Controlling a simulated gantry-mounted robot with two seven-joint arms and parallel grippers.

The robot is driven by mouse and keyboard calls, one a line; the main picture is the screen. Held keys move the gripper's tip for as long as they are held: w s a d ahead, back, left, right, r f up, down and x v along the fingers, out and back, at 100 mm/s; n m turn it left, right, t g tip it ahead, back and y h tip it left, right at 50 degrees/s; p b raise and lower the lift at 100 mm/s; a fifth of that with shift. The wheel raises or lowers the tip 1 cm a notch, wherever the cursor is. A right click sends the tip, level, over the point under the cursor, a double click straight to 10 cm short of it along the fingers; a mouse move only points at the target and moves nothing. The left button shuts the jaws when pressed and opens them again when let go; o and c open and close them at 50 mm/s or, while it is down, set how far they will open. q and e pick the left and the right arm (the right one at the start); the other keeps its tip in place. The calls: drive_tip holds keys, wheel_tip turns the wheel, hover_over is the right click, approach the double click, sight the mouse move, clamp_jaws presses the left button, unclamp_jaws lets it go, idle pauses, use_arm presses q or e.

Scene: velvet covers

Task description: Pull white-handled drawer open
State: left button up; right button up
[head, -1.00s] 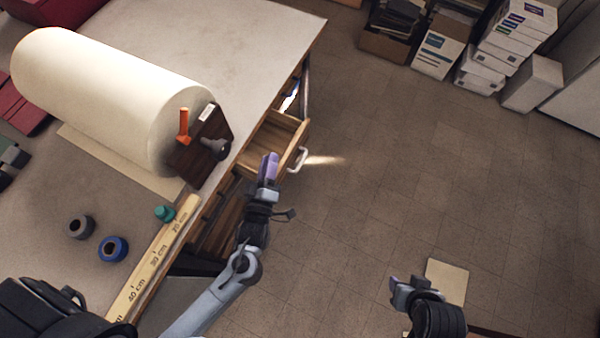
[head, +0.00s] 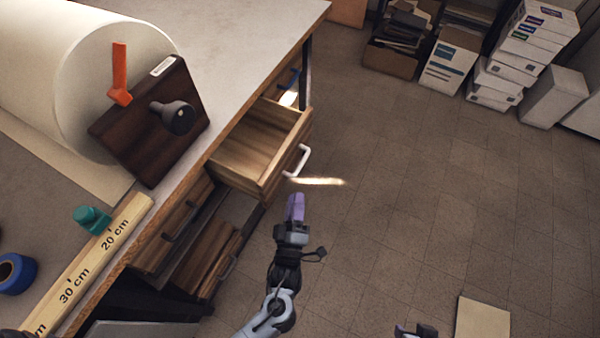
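The wooden drawer (head: 245,150) under the table's right edge stands pulled out, and its empty inside shows. Its white handle (head: 298,161) is on the front face. My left gripper (head: 295,205) is just below the handle in the picture, apart from it, with purple fingertips pointing up toward it. The fingers overlap from this angle, so I cannot tell whether they are open or shut. My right gripper (head: 415,331) shows only in part at the bottom edge, away from the drawer; its finger state is unclear.
Dark-handled drawers (head: 180,225) sit below left. Boxes (head: 450,60) stand at the back right. The floor to the right is mostly clear.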

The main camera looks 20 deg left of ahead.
sight(300, 165)
use_arm(q)
drive_tip(key=b+x, duration=0.2)
drive_tip(key=x, duration=0.8)
drive_tip(key=shift+w+a, duration=0.1)
drive_tip(key=shift+w, duration=0.25)
drive_tip(key=shift+c, duration=0.3)
clamp_jaws()
